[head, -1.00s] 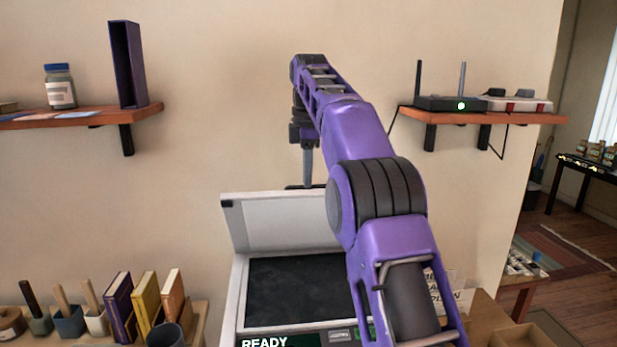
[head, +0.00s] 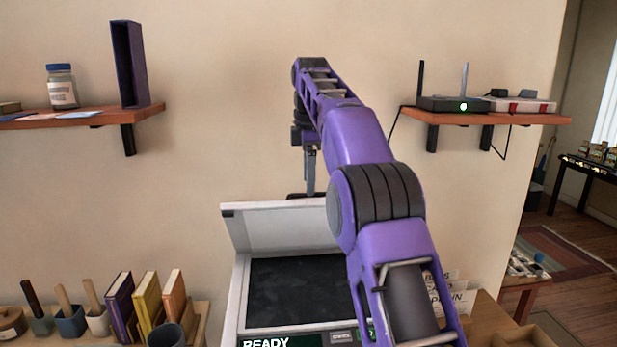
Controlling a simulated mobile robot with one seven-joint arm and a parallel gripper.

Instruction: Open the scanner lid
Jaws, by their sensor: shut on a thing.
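The scanner (head: 241,298) stands on the desk against the wall, with its dark glass bed (head: 295,290) uncovered and a display reading "READY" at its front edge. Its pale lid (head: 275,231) is raised and tilts steeply up at the back. My gripper (head: 308,192) points down at the lid's top edge and is shut on a dark handle there. My purple arm hides the right part of the lid and of the bed.
A left shelf (head: 75,117) holds a jar (head: 62,87) and a dark upright binder (head: 128,65). A right shelf (head: 480,117) holds a router (head: 452,104). Books (head: 147,303) and several pots stand left of the scanner. Cards (head: 450,295) stand to its right.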

